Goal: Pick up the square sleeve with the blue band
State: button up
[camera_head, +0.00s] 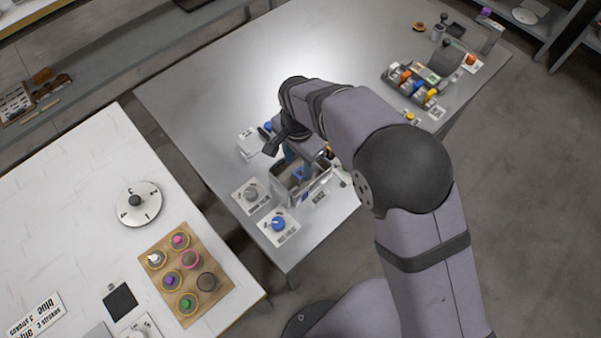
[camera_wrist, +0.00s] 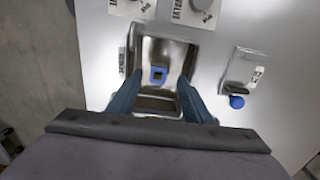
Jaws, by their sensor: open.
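The square sleeve with the blue band (camera_wrist: 157,74) lies inside a metal bin (camera_wrist: 142,52) in the wrist view. It looks like a small blue square frame with a dark centre, near the middle of the bin floor. My gripper (camera_wrist: 160,103) is open, with its two blue fingers spread apart at the near left and right sides of the bin. The sleeve shows between and beyond the fingers, with nothing held. In the head view my gripper (camera_head: 297,161) is over the bin (camera_head: 283,194), and my arm hides part of it. How high the fingertips are above the sleeve I cannot tell.
A grey knob (camera_head: 251,192) and a blue knob (camera_head: 278,224) stand on white cards beside the bin. A white block (camera_head: 250,142) stands behind it. A colour rack (camera_head: 414,88) is at the table's far right. The table's middle is clear.

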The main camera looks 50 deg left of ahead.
aim_at(300, 171)
jog(key=f, duration=0.1)
jog(key=f+p, duration=0.1)
jog(key=f, duration=0.1)
jog(key=shift+w+d+p, duration=0.15)
jog(key=shift+d+p, duration=0.05)
jog(key=shift+p, duration=0.1)
jog(key=shift+f, duration=0.75)
grip_shut()
jog(key=shift+r, duration=0.15)
